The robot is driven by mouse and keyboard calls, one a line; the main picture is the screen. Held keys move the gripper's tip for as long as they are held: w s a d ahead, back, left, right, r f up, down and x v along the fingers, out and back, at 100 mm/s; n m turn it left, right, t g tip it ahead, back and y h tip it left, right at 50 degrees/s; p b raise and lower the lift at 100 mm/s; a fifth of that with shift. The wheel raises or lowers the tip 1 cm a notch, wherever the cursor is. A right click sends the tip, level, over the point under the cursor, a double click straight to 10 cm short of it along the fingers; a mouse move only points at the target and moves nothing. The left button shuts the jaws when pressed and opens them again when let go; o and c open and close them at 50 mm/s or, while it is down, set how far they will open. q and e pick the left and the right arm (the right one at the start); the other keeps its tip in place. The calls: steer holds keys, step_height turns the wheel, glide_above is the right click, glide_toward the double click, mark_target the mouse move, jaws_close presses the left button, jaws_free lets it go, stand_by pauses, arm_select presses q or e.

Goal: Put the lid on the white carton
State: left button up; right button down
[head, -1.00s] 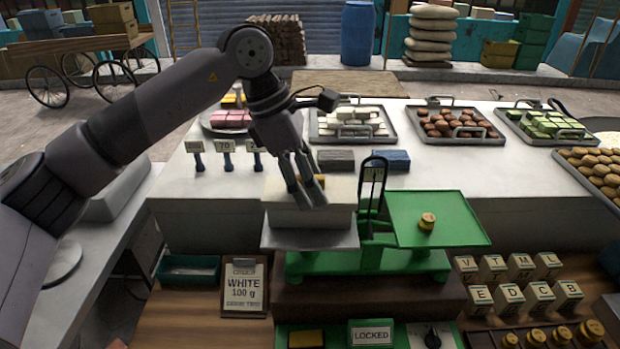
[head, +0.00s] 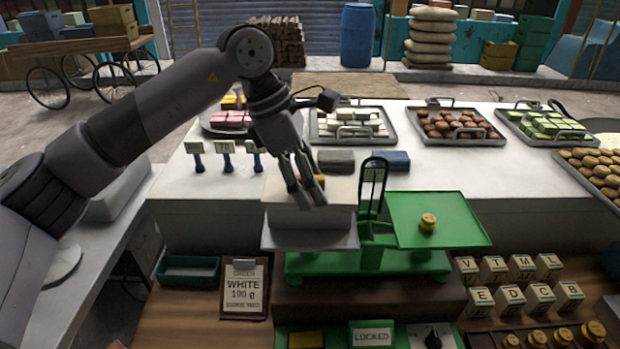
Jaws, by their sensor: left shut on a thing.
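The white carton (head: 285,218) stands upright on the left pan (head: 290,240) of a green balance scale. Its flat cream top, which looks like the lid (head: 342,190), lies level on the carton, with no gap that I can see. The fingers partly hide the piece and the middle of the top. My right gripper is not in view.
The scale's right pan (head: 455,225) holds a brass weight (head: 427,222). An order board (head: 243,290) reads white, 100 g. Lettered blocks (head: 520,266) stand at the right. Grey (head: 336,160) and blue (head: 391,160) blocks lie behind, before the sweet trays.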

arm_select(q)
steer(key=shift+f+b, duration=0.8)
stand_by(0.8)
stand_by(0.3)
steer(key=o, duration=0.8)
steer(key=shift+o, duration=0.5)
steer(key=o, duration=0.4)
steer(key=shift+r+p, duration=2.2)
steer(key=shift+r, duration=1.35)
